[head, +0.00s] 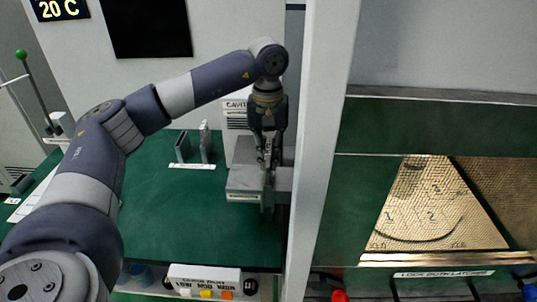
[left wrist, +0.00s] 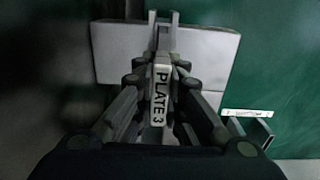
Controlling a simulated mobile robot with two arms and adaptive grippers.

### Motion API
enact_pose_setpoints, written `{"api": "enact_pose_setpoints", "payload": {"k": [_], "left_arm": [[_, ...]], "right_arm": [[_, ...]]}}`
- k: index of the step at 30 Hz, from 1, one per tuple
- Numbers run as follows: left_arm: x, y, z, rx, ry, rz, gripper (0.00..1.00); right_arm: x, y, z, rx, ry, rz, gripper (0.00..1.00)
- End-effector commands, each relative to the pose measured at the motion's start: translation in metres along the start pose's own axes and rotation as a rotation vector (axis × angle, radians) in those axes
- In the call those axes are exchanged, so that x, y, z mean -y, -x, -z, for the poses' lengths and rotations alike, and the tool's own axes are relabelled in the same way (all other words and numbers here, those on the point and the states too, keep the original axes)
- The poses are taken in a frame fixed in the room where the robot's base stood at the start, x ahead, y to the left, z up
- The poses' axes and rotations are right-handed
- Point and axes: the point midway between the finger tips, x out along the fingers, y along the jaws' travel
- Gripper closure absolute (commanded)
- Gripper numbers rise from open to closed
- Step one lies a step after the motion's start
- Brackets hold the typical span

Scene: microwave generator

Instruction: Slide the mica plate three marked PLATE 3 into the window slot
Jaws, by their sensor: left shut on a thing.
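My left gripper (head: 268,166) points down over the grey block (head: 242,183) in the head view. It is shut on PLATE 3 (left wrist: 159,95), whose white label with black letters faces the left wrist camera between the fingers. The pale block also shows in the left wrist view (left wrist: 115,55), beyond and below the fingertips. The plate is upright in the grip and lies over the block in that picture. I cannot tell whether its lower edge is inside a slot, because the fingers and the plate hide that spot. My right gripper is not in view.
Thin upright pieces (head: 182,148) stand behind a white label strip on the green bench (head: 170,225). A white post (head: 316,130) rises close right of the block. A gold mesh panel (head: 430,205) lies beyond it. A control box (head: 205,279) stands in front.

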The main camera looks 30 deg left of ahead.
Motion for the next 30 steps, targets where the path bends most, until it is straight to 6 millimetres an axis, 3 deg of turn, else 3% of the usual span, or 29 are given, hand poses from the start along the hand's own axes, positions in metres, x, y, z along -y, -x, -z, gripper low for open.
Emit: {"api": "enact_pose_setpoints", "payload": {"k": [27,28,30], "left_arm": [[0.0,-0.019,0.0,0.0,0.0,0.0,1.0],[0.0,-0.019,0.0,0.0,0.0,-0.001,0.86],[0.0,-0.018,0.0,0.0,0.0,0.0,0.7]], "right_arm": [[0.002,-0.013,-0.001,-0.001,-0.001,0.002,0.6],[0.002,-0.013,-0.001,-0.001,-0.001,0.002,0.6],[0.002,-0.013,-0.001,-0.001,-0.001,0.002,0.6]]}}
